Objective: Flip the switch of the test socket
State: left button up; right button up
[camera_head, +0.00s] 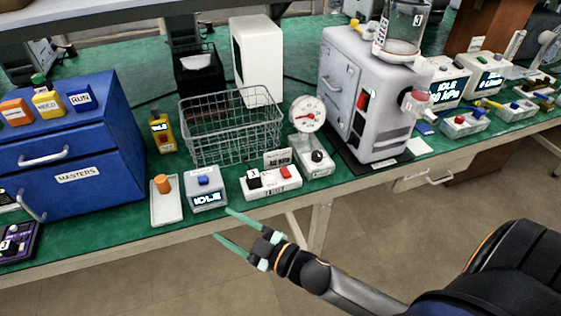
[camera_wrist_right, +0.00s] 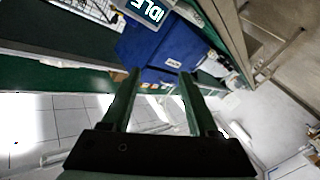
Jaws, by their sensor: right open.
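The test socket appears to be the low white block (camera_head: 270,189) at the front edge of the green bench. It has a black part marked 3 at its left and a red switch (camera_head: 287,171) at its right. Which way the switch is tipped is too small to tell. My right gripper (camera_head: 224,224) is open and empty, in front of the bench edge, left of the block and apart from it. Its two green fingers also show in the right wrist view (camera_wrist_right: 160,75), with nothing between them. My left gripper is not in view.
Left of the block stand a grey IDLE box (camera_head: 206,196) with a blue button and a white tray (camera_head: 165,211) with an orange piece. Behind are a wire basket (camera_head: 230,130) and a gauge (camera_head: 308,114). A large grey machine (camera_head: 345,70) stands right. Floor before the bench is clear.

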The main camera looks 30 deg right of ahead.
jog(key=w+a+r+n+g+y, duration=0.1)
jog(key=a+r+n+g+y, duration=0.3)
jog(key=a+r+n+y, duration=0.5)
jog(key=n+g+h+b, duration=0.2)
jog(key=n+g+h, duration=0.6)
jog(key=n+h, duration=0.7)
send_near(285, 169)
jog(key=w+f, duration=0.1)
jog(key=f, duration=0.1)
jog(key=w+a+f+m+h, duration=0.1)
jog(key=f, duration=0.2)
jog(key=w+f+h, duration=0.1)
jog(key=f, duration=0.1)
jog(key=shift+w+a+f+m, duration=0.2)
jog(key=shift+w+m, duration=0.05)
jog(key=shift+m, duration=0.05)
grip_shut()
